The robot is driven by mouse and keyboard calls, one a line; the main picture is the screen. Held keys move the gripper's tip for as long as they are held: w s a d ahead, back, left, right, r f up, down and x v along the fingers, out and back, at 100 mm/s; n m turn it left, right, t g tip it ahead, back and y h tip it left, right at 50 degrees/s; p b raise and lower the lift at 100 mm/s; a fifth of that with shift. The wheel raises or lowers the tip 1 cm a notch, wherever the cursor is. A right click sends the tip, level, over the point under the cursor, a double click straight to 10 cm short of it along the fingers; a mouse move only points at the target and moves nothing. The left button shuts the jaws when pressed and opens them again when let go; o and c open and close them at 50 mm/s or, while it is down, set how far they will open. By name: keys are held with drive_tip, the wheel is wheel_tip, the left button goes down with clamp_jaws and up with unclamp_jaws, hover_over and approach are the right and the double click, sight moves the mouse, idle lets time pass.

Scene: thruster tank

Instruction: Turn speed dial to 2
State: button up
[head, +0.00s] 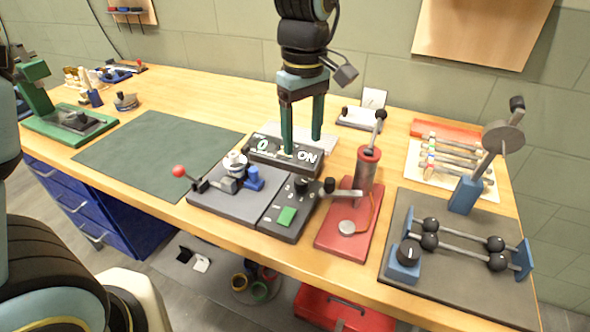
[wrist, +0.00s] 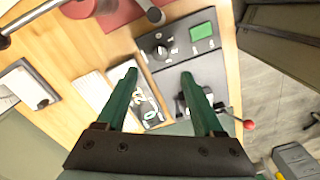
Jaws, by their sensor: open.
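A black dial (head: 300,185) sits on a dark control panel (head: 270,222) with a green button (head: 286,216). In the wrist view the dial (wrist: 160,50) shows white marks around it, too small to read, beside the green button (wrist: 202,31).
A red base with an upright cylinder (head: 367,170) and a horizontal lever stands close on the right. A dark green mat (head: 160,150) at left is clear.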

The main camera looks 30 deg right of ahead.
sight(301, 180)
wheel_tip(301, 180, down, 10)
drive_tip(key=shift+r+p, duration=0.1)
drive_tip(key=shift+p, duration=0.75)
drive_tip(key=shift+c, duration=0.2)
clamp_jaws()
